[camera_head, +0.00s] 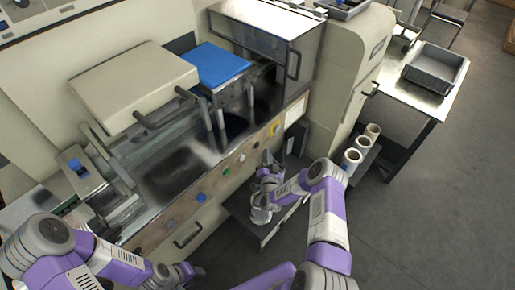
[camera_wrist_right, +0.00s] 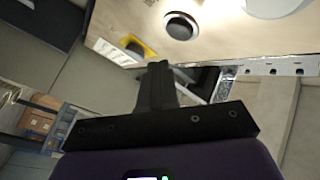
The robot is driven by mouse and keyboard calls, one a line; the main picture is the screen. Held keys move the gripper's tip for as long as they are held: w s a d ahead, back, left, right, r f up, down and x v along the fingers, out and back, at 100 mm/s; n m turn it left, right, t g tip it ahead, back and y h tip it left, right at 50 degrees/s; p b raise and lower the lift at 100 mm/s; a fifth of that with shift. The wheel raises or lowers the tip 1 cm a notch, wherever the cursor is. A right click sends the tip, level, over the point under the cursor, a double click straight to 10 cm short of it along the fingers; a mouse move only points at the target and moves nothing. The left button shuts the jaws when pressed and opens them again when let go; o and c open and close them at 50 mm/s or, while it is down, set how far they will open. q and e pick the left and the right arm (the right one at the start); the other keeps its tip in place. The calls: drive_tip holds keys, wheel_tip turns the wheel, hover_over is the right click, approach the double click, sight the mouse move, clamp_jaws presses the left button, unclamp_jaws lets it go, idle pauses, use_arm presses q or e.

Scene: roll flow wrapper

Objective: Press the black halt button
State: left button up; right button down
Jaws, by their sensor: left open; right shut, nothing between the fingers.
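The black halt button (camera_wrist_right: 181,26) is a round dark cap in a pale ring, at the top middle of the right wrist view. In the head view it is a small dark spot (camera_head: 256,144) on the machine's front panel, between a white button (camera_head: 242,157) and a yellow switch plate (camera_head: 275,128). My right gripper (camera_head: 267,160) is shut and empty, close in front of the panel. Its fingertips (camera_wrist_right: 160,66) appear below the button in the wrist view, apart from it. My left gripper (camera_head: 188,269) is at the lower left, away from the button; its fingers are hardly distinguishable.
The panel (camera_head: 212,182) also carries a green button (camera_head: 227,171) and a blue knob (camera_head: 200,197). Several pale rolls (camera_head: 352,156) stand right of my right arm. A grey bin (camera_head: 435,67) sits on a side table. Floor at the right is clear.

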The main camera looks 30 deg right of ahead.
drive_tip(key=shift+w+a+b, duration=0.2)
drive_tip(key=shift+w, duration=0.25)
drive_tip(key=shift+w+a+b, duration=0.15)
drive_tip(key=shift+w+a, duration=0.05)
drive_tip(key=shift+w, duration=0.25)
idle(1.4)
drive_tip(key=shift+w+a+b, duration=0.1)
drive_tip(key=shift+w+b, duration=0.25)
drive_tip(key=shift+w, duration=0.05)
drive_tip(key=shift+w+a+b, duration=0.2)
drive_tip(key=shift+w+b, duration=0.15)
drive_tip(key=shift+w, duration=0.05)
idle(0.6)
drive_tip(key=shift+s, duration=0.1)
drive_tip(key=shift+s+d+p, duration=0.3)
drive_tip(key=shift+s+p, duration=0.05)
drive_tip(key=shift+s, duration=0.35)
drive_tip(key=shift+s, duration=0.1)
